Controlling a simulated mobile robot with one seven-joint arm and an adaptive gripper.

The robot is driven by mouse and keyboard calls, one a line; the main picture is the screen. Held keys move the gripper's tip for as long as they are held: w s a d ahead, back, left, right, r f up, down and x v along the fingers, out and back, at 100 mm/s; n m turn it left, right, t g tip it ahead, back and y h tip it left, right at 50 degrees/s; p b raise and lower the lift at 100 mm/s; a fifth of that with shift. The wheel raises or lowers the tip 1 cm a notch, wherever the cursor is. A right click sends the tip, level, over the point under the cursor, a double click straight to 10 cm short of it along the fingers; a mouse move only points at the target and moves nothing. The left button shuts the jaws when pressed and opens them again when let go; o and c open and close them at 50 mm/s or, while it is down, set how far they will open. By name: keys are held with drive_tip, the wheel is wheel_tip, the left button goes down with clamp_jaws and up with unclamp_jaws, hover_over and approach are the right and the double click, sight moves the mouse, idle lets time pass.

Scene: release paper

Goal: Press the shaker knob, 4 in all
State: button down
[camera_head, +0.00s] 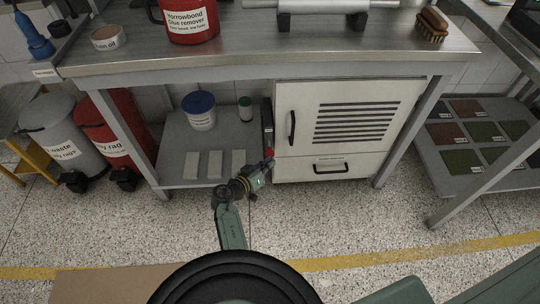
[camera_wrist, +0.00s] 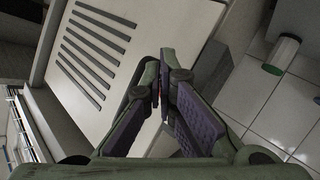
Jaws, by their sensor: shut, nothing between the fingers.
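The white cabinet (camera_head: 345,110) with dark vent slots stands under the bench, and its slotted front also shows in the wrist view (camera_wrist: 150,30). I cannot tell for sure whether this red spot is the shaker knob. My gripper (camera_head: 269,162) is shut and empty just below the red spot; contact cannot be told. In the wrist view my gripper's fingertips (camera_wrist: 161,60) meet, and the knob is not clearly visible there.
A blue-lidded tub (camera_head: 199,112) and a green-capped canister (camera_head: 245,107) stand on the lower shelf, with several pale blocks (camera_head: 215,164) at its front. The canister also shows in the wrist view (camera_wrist: 282,53). A table leg (camera_head: 398,132) stands right of the cabinet.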

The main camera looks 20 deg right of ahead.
drive_tip(key=shift+w+d+r+b, duration=0.1)
drive_tip(key=shift+w+d+b, duration=0.1)
drive_tip(key=shift+w+b, duration=0.5)
drive_tip(key=shift+w+d+b, duration=0.2)
drive_tip(key=shift+w+b, duration=0.35)
drive_tip(key=shift+w, duration=0.2)
idle(1.1)
drive_tip(key=shift+s+a, duration=0.3)
drive_tip(key=shift+s, duration=0.65)
drive_tip(key=shift+s+a, duration=0.25)
drive_tip(key=shift+s, duration=0.7)
drive_tip(key=shift+s, duration=0.1)
drive_tip(key=s, duration=0.2)
drive_tip(key=s+a+p, duration=0.1)
drive_tip(key=s, duration=0.1)
drive_tip(key=shift+s+a, duration=0.2)
drive_tip(key=shift+s, duration=0.1)
idle(1.2)
